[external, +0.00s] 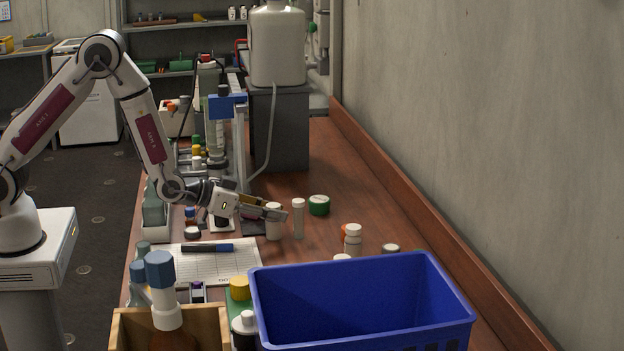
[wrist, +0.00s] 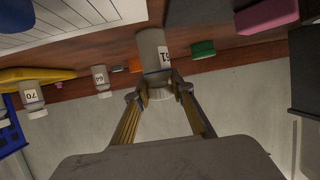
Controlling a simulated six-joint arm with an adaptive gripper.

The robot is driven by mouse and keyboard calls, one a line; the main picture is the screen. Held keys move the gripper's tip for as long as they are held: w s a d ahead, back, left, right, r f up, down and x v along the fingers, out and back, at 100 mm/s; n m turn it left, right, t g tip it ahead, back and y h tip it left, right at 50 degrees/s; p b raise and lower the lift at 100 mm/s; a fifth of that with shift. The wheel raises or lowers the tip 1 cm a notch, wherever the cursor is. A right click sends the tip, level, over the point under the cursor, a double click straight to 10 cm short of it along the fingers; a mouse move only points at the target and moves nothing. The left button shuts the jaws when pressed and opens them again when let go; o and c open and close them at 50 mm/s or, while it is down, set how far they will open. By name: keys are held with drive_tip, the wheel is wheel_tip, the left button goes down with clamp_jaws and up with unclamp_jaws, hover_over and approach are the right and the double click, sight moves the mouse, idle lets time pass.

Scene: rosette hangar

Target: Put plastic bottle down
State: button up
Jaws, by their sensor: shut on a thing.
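A plastic bottle (wrist: 152,52) with a white cap and a dark-printed label is between my gripper's fingers in the wrist view. My gripper (wrist: 160,92) is shut on it around the cap end. In the external view the bottle (external: 273,228) is upright below my gripper (external: 276,212), partly covered by the fingers. Its base is at or very close to the wooden bench (external: 335,185); I cannot tell whether it touches.
A blue crate (external: 360,275) fills the front. Bare bench lies toward the back right.

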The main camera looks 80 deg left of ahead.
drive_tip(key=shift+r, duration=4.95)
drive_tip(key=shift+c, duration=0.4)
drive_tip(key=w+d+m+h, duration=0.2)
drive_tip(key=d, duration=1.2)
drive_tip(key=w+d+r+m+h, duration=0.1)
drive_tip(key=w+d+m+h, duration=0.1)
drive_tip(key=d, duration=1.2)
drive_tip(key=shift+w+d+r+h, duration=0.15)
drive_tip(key=shift+w+d+h, duration=0.15)
drive_tip(key=shift+w+h, duration=0.4)
wheel_tip(320, 180, down, 6)
drive_tip(key=shift+f, duration=0.2)
drive_tip(key=shift+f, duration=1.8)
